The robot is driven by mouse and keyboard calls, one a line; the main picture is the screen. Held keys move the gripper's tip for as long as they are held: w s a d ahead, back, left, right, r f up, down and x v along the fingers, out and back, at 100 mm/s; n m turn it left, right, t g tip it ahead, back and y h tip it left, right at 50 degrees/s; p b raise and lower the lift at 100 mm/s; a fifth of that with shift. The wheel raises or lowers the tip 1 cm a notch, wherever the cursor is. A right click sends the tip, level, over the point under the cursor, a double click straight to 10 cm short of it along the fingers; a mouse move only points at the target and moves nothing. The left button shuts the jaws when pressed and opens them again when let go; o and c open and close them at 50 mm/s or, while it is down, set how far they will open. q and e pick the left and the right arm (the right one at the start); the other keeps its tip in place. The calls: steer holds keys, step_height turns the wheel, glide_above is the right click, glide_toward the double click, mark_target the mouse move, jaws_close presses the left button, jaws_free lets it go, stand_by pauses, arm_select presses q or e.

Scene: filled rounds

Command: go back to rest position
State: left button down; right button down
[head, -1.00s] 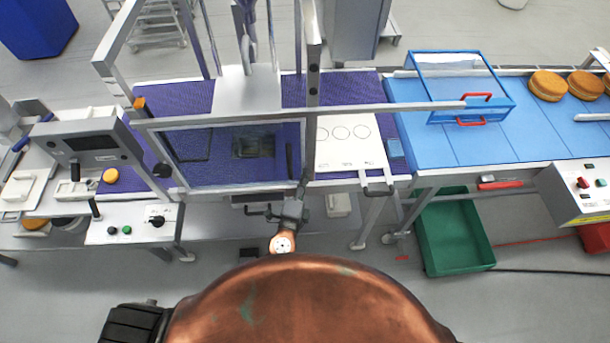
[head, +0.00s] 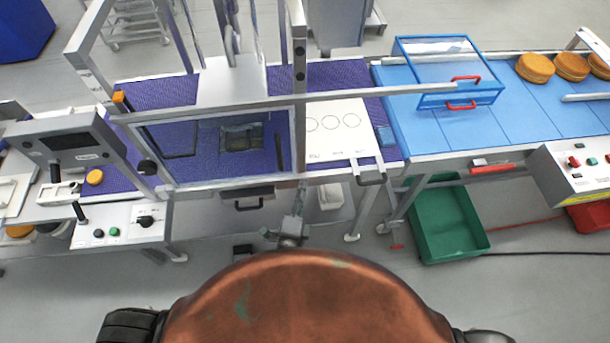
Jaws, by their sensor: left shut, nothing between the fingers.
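My left gripper (head: 298,206) is small in the head view, just above my copper-coloured body and in front of the bench's near edge. It is shut and empty, pointing away from me towards the frame's near post. Its lower part is partly hidden by my body. My right gripper is out of view.
A metal frame (head: 230,109) stands over the purple mat (head: 185,100). A white board with circles (head: 341,146) lies right of it. The blue surface (head: 432,134) holds a blue guard with red handles (head: 450,97) and several orange rounds (head: 535,67). A green crate (head: 447,222) is on the floor.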

arm_select(q)
steer(key=a+f+n+g+y+b, duration=0.15)
steer(key=a+f, duration=0.25)
steer(key=f, duration=0.8)
steer(key=a+f+n+g, duration=0.2)
steer(key=a+f+g, duration=0.1)
steer(key=f, duration=0.9)
steer(key=s+a+f+n+g+y+b, duration=0.1)
steer(key=s+a+f+n+g, duration=0.25)
steer(key=f, duration=0.75)
steer(key=s+a+f+g+b, duration=0.1)
steer(key=s+a+f+g, duration=0.1)
steer(key=s+a+f, duration=0.65)
steer(key=s+a+f+n+g+b, duration=0.1)
steer(key=s+a+f+n+g, duration=0.15)
steer(key=s+f, duration=0.5)
steer(key=s+a+f+n+g, duration=0.1)
steer(key=s+a+f+n, duration=0.3)
steer(key=f, duration=0.6)
steer(key=s+a+f+n+g, duration=0.1)
steer(key=s+f, duration=0.3)
steer(key=s, duration=0.6)
steer(key=s+a+f+n+g+b, duration=0.1)
steer(key=s+a+f+n+g, duration=0.1)
steer(key=s, duration=0.8)
step_height(320, 180, down, 2)
steer(key=shift+s+a+f+n, duration=0.2)
steer(key=shift+s+a+n, duration=0.05)
steer(key=shift+a+n, duration=0.65)
steer(key=shift+s, duration=0.15)
